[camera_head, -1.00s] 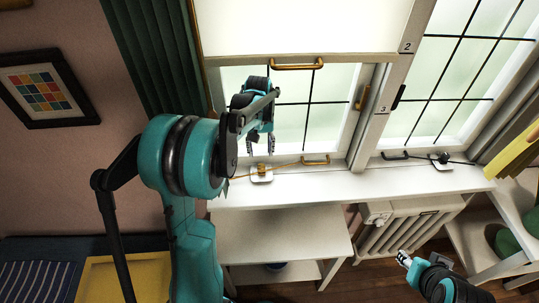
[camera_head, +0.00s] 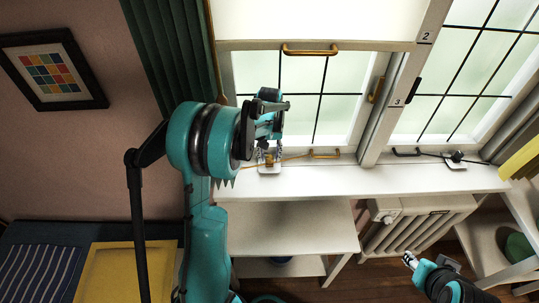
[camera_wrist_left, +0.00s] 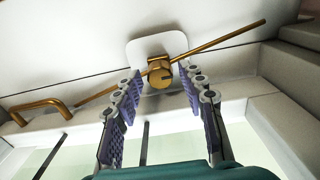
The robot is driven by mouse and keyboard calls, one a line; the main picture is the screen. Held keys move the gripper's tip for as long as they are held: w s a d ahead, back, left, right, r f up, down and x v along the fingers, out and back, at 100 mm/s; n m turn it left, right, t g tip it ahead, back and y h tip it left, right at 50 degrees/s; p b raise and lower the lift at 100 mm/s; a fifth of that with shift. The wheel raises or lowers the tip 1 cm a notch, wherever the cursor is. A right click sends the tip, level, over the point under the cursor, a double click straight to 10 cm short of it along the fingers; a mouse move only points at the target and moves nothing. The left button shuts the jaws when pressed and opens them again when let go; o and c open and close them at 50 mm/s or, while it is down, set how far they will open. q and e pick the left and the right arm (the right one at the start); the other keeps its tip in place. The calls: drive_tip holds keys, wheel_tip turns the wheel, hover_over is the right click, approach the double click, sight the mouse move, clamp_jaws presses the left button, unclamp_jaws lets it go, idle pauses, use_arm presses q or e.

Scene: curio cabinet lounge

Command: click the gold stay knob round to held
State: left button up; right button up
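The gold stay knob (camera_wrist_left: 160,75) sits on a white plate (camera_wrist_left: 150,46) on the window sill, with a thin gold stay rod (camera_wrist_left: 226,37) running past it. In the head view the plate (camera_head: 269,169) is below the left window, and the knob is mostly hidden by my fingers. My left gripper (camera_wrist_left: 160,80) is open, its fingertips on either side of the knob; I cannot tell whether they touch it. The left gripper also shows in the head view (camera_head: 270,155). My right gripper (camera_head: 409,260) is small at the lower right, away from the sill, its finger opening unclear.
A gold handle (camera_head: 325,154) lies at the window's lower rail beside the rod. A second, dark stay with its plate (camera_head: 456,160) is at the right window. A white radiator (camera_head: 415,232) and a shelf (camera_head: 285,228) stand below the sill.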

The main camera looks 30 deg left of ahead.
use_arm(q)
clamp_jaws()
drive_tip(key=shift+m, duration=0.5)
drive_tip(key=m, duration=0.2)
drive_tip(key=shift+m, duration=0.4)
drive_tip(key=m, duration=0.3)
drive_tip(key=shift+m, duration=0.4)
drive_tip(key=m, duration=0.5)
drive_tip(key=shift+p, duration=0.3)
drive_tip(key=m, duration=0.5)
drive_tip(key=shift+m, duration=0.3)
